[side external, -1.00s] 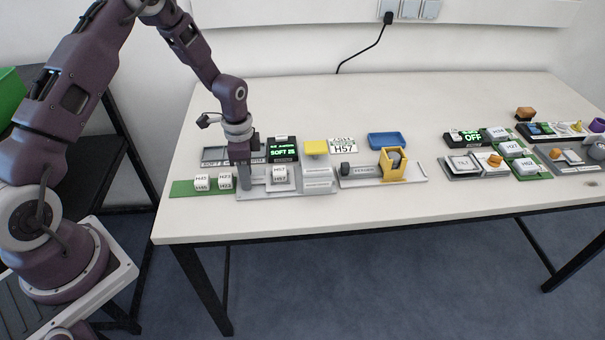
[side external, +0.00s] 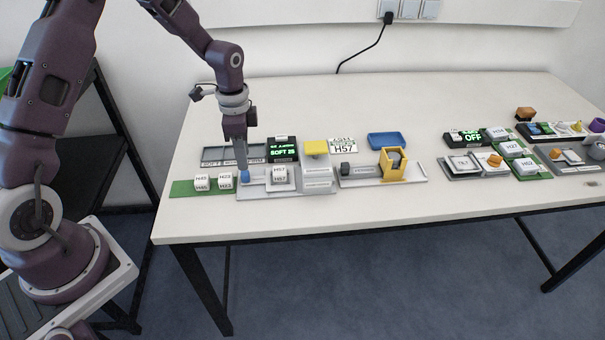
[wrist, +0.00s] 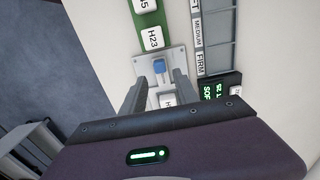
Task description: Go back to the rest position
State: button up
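My gripper (side external: 241,165) points down just above a small blue knob (side external: 245,176) at the left end of a grey plate (side external: 258,194). In the wrist view, the two fingers of my gripper (wrist: 158,82) stand apart with nothing between them. The blue knob also shows there (wrist: 159,67), upright on the plate and clear of the fingers. A white block marked H57 (side external: 280,174) sits on the same plate, right of the knob. In the wrist view my gripper partly hides that block.
White blocks (side external: 202,182) stand on a green strip at the left. Behind are a grey compartment tray (side external: 215,155) and a display reading SOFT (side external: 283,150). A yellow holder (side external: 393,166) and blue tray (side external: 385,141) lie to the right. The table front (side external: 350,215) is clear.

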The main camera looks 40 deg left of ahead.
jog(key=s+d+r+n+t+y, duration=0.1)
jog(key=s+d+r+n, duration=0.3)
jog(key=r, duration=0.6)
jog(key=s+d+r+t, duration=0.2)
jog(key=s+r, duration=0.4)
jog(key=r, duration=0.4)
jog(key=s+d+r+n+t, duration=0.1)
jog(key=s+d+r+n, duration=0.1)
jog(key=s, duration=0.6)
jog(key=s+d+r+n+t+h, duration=0.1)
jog(key=s+d+r+n, duration=0.1)
jog(key=s, duration=0.5)
jog(key=shift+s+r+n+t, duration=0.3)
jog(key=shift+s+r+n, duration=0.1)
jog(key=shift+n, duration=0.1)
